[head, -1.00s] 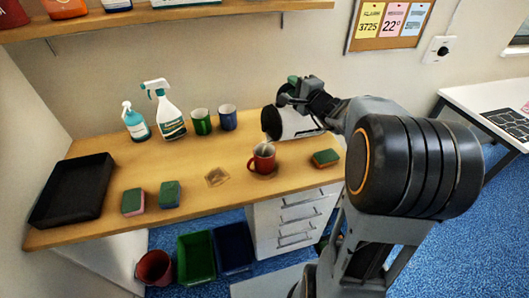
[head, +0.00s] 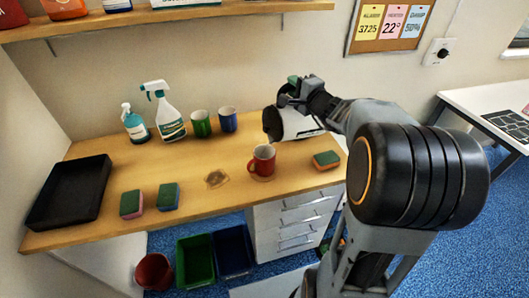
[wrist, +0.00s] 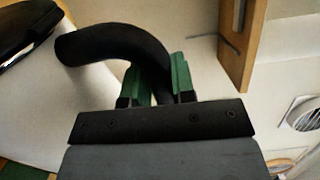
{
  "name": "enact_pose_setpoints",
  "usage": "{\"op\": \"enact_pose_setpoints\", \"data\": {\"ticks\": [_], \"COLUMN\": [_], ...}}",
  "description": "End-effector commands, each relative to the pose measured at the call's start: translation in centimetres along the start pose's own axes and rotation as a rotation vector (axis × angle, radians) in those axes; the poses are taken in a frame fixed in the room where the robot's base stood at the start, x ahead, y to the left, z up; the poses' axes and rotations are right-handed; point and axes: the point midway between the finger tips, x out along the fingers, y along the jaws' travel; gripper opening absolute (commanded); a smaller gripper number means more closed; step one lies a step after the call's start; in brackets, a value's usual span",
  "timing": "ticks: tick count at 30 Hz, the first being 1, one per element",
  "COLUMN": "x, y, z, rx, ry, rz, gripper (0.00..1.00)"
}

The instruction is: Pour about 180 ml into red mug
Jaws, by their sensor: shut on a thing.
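The liquid level in the mug cannot be told.
A green mug (head: 201,124), a blue mug (head: 228,119) and two spray or pump bottles (head: 170,122) stand at the back. Sponges (head: 326,160) lie on the counter, and a black tray (head: 68,192) is at the left. A shelf (head: 170,18) hangs above.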

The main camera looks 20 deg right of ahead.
Motion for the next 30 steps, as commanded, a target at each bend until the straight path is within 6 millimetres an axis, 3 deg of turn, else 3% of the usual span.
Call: {"op": "enact_pose_setpoints", "data": {"ticks": [30], "x": [0.03], "y": [-0.58], "z": [0.59], "rx": [-0.036], "ry": [-0.002], "rz": [-0.007], "gripper": [0.00]}}
